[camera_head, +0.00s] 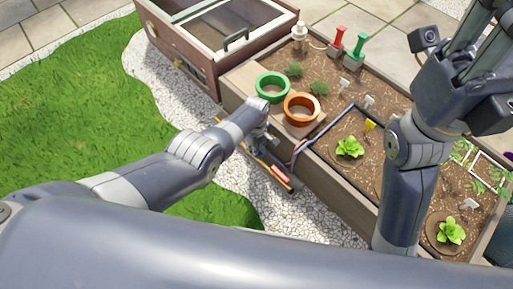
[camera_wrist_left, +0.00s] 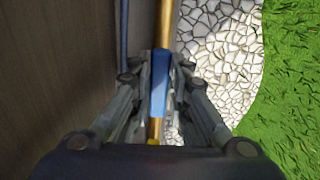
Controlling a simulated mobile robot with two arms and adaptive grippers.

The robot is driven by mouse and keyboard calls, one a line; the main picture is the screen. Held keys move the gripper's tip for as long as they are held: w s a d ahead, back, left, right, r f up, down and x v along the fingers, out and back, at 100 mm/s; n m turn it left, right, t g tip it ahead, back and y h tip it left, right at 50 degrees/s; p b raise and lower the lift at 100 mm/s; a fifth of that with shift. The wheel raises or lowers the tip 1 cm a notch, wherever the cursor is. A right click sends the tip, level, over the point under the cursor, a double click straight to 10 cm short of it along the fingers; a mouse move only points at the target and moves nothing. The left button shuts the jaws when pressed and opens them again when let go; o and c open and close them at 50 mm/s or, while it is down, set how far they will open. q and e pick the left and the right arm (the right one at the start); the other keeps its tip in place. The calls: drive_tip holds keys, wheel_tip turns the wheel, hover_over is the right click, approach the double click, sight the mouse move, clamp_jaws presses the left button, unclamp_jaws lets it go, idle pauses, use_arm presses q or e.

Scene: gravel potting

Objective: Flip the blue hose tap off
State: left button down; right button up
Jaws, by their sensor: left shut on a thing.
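A cold frame (camera_head: 185,60) stands behind.

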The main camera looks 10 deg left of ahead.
use_arm(q)
drive_tip(key=shift+w+a, duration=0.1)
drive_tip(key=c, duration=1.5)
unclamp_jaws()
drive_tip(key=shift+r, duration=0.1)
drive_tip(key=shift+r, duration=0.45)
wheel_tip(320, 180, up, 11)
drive_tip(key=shift+f, duration=0.1)
